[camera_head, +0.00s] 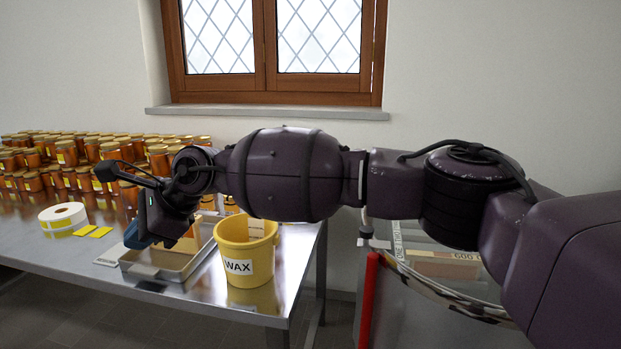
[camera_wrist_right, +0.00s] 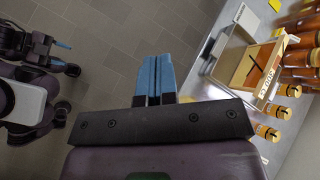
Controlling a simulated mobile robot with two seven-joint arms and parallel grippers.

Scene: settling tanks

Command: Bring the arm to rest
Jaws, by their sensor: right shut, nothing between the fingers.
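My right arm (camera_head: 290,175) stretches from the right edge across the head view at about the height of the window sill's lower side. My right gripper (camera_head: 138,236) hangs at its left end, over the steel table near the front edge, with blue fingers pointing down. In the right wrist view my right gripper's fingers (camera_wrist_right: 153,80) are together with nothing between them, over grey floor tiles. At the left of the wrist view are dark parts of my body with a small blue piece, seemingly my left gripper (camera_wrist_right: 62,44); its opening is too small to tell.
The steel table (camera_head: 60,250) carries many honey jars (camera_head: 65,152), a label roll (camera_head: 62,215), a metal tray (camera_head: 185,265) close by the gripper, and a yellow WAX bucket (camera_head: 246,250) below the forearm. A clear-sided bin (camera_head: 400,310) with a red edge stands right.

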